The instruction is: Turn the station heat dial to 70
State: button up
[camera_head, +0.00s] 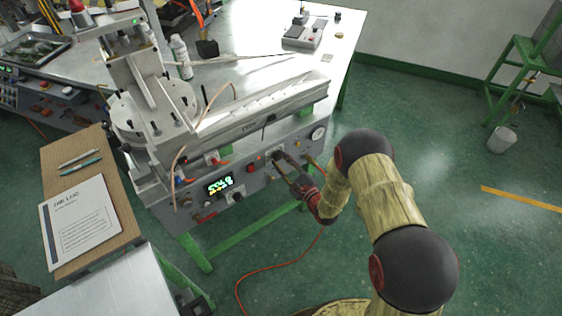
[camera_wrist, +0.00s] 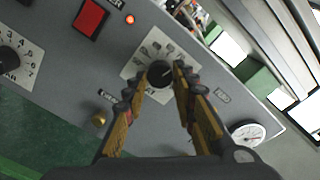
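The heat dial is a round black knob (camera_wrist: 160,73) on a white scale plate (camera_wrist: 140,62) on the grey station front, seen in the wrist view. The scale's numbers are too small to read surely. My gripper (camera_wrist: 160,76) is open, with one finger on each side of the knob. I cannot tell whether either finger touches it. In the head view my gripper (camera_head: 281,167) is at the front panel and hides much of the dial. A display (camera_head: 218,186) on the panel shows green digits, which look like 55.8 or 53.8.
A red button (camera_wrist: 91,18) and another black dial (camera_wrist: 8,60) lie left of the knob. A brass knob (camera_wrist: 99,120) is below left, and a round gauge (camera_wrist: 247,134) is at lower right. A sheet of paper (camera_head: 80,222) lies on the board at left.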

jog(key=o, duration=0.4)
jog(key=shift+s, duration=0.1)
jog(key=v, duration=1.2)
jog(key=shift+r, duration=0.1)
